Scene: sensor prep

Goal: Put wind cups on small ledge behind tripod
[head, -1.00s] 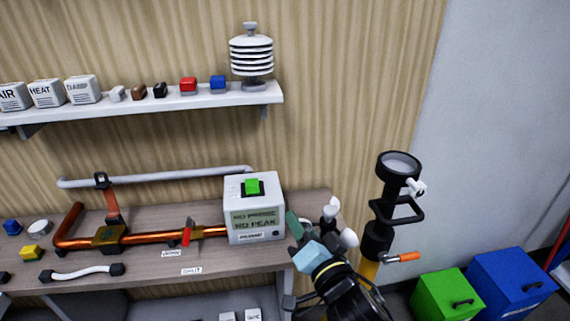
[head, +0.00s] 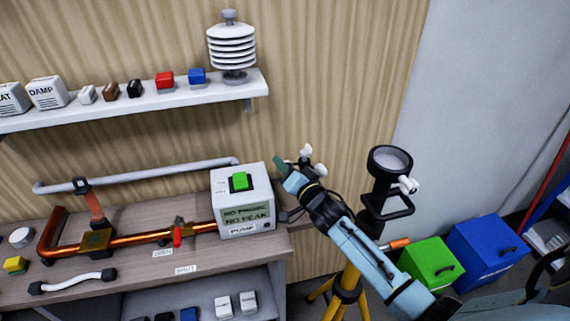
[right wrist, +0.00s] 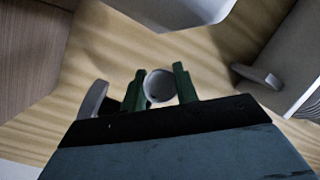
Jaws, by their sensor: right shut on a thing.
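My right gripper (head: 283,170) is shut on the wind cups (head: 306,151), a small part with white rounded cups. It holds them up in front of the wooden wall, right of the pump box and left of the tripod's black head. In the right wrist view, the green fingers (right wrist: 158,88) close around a grey round piece of the cups, and one cup (right wrist: 95,99) shows at left. The tripod (head: 390,170) has a black ringed head, an orange handle and yellow legs; my right arm partly covers it. I cannot make out a small ledge behind it. My left gripper is not in view.
The pump box (head: 240,218) with a green button stands at the bench's (head: 140,263) right end. A wall shelf (head: 185,98) above holds small blocks and a white louvred shield (head: 232,50). Green (head: 432,262) and blue (head: 487,252) bins stand at right.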

